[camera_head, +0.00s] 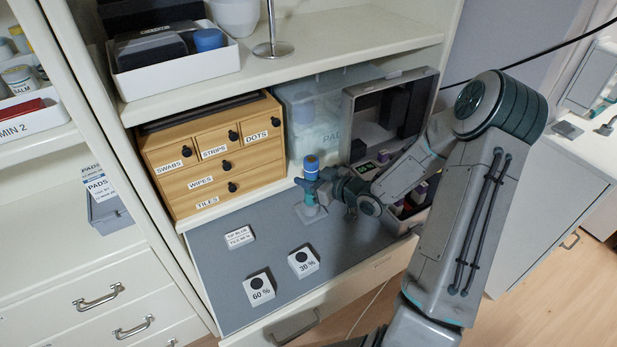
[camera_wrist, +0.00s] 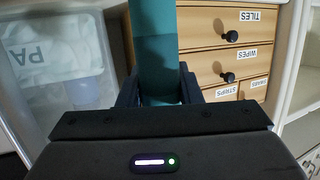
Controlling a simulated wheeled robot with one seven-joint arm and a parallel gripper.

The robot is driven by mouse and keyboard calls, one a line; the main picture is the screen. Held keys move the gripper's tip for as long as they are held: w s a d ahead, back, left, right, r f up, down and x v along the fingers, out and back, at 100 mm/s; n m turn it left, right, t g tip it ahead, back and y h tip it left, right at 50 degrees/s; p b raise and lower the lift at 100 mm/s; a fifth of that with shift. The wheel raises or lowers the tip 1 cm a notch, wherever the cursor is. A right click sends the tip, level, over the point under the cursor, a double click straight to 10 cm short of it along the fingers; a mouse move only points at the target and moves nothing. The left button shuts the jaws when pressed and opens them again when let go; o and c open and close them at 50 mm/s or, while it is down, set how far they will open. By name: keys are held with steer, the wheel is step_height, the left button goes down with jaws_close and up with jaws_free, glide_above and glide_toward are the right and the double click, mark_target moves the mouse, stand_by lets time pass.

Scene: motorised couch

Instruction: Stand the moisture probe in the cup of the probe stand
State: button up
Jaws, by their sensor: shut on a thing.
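The moisture probe (camera_head: 311,164) has a blue top and stands about upright in my gripper (camera_head: 312,186). My gripper is shut on it near the front of the wooden drawer box. In the wrist view the probe (camera_wrist: 157,50) is a teal cylinder running up from between the dark jaws (camera_wrist: 158,92). The pale base of the probe stand (camera_head: 313,213) shows on the grey mat just below my gripper.
The wooden drawer box (camera_head: 218,155) stands behind, left of a clear bin (camera_head: 305,113) and an open dark case (camera_head: 385,115). Two blocks marked 60 % (camera_head: 259,289) and 30 % (camera_head: 303,262) and a label plate (camera_head: 240,237) lie on the grey mat (camera_head: 215,268).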

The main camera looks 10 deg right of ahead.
mark_target(317, 171)
steer(key=shift+f+b, duration=1.05)
steer(key=shift+f, duration=0.25)
steer(key=o, duration=1.1)
steer(key=shift+r, duration=0.15)
steer(key=shift+r+p, duration=2.4)
steer(key=shift+r, duration=0.5)
